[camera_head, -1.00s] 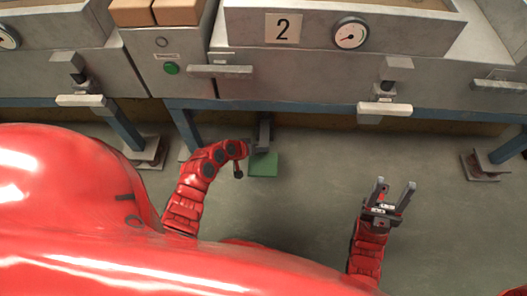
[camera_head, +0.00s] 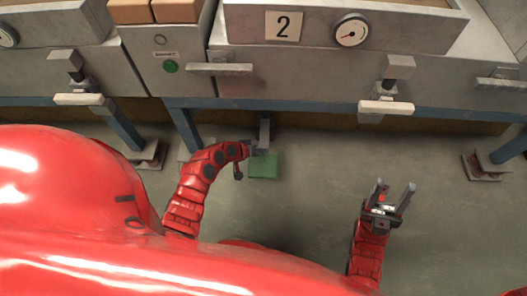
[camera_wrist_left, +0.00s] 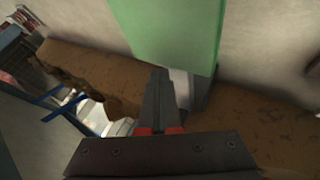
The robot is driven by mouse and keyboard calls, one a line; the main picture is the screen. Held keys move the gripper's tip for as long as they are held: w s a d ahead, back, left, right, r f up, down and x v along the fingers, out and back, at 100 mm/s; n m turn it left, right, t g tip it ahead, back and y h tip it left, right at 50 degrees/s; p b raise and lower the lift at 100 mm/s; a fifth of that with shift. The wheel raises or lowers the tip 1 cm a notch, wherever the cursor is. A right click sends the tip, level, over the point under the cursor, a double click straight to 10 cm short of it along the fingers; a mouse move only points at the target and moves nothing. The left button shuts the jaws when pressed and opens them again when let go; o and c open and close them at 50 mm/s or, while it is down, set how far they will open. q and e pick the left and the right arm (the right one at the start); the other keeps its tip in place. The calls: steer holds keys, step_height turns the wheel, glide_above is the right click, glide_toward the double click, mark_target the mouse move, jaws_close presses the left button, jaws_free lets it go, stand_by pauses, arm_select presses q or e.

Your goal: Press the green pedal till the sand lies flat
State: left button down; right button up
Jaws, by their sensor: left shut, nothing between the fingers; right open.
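The green pedal (camera_head: 263,166) is a flat plate low under the bench marked 2, on a grey arm. My left gripper (camera_head: 249,149) is shut and empty at the pedal's upper left edge. In the left wrist view the green pedal (camera_wrist_left: 170,30) fills the top middle, just beyond the shut fingertips (camera_wrist_left: 160,75); I cannot tell if they touch it. My right gripper (camera_head: 393,190) is open and empty, over bare floor to the right. Only a thin brown strip of the sand (camera_head: 410,2) shows at the top edge; whether it is flat cannot be seen.
A grey panel with a green button (camera_head: 171,67) stands left of the bench. The bench has a gauge (camera_head: 351,32) and jutting handles (camera_head: 385,107). Blue legs (camera_head: 186,130) stand left of the pedal. The floor (camera_head: 310,190) between my grippers is clear.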

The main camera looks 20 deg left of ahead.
arm_select(q)
steer(key=shift+s+f+b, duration=0.1)
steer(key=shift+f+b, duration=1.05)
steer(key=shift+f, duration=0.3)
stand_by(0.4)
steer(key=shift+s+d+f+b, duration=0.15)
steer(key=shift+f+b, duration=0.2)
steer(key=shift+f, duration=0.2)
steer(key=shift+s+a+f+b, duration=0.1)
steer(key=shift+s+f+b, duration=0.05)
steer(key=shift+f+b, duration=0.3)
stand_by(0.9)
steer(key=shift+r+p, duration=1.05)
steer(key=shift+w+r+p, duration=0.1)
steer(key=shift+r+p, duration=1.5)
steer(key=shift+r, duration=0.2)
steer(key=shift+w+r, duration=0.15)
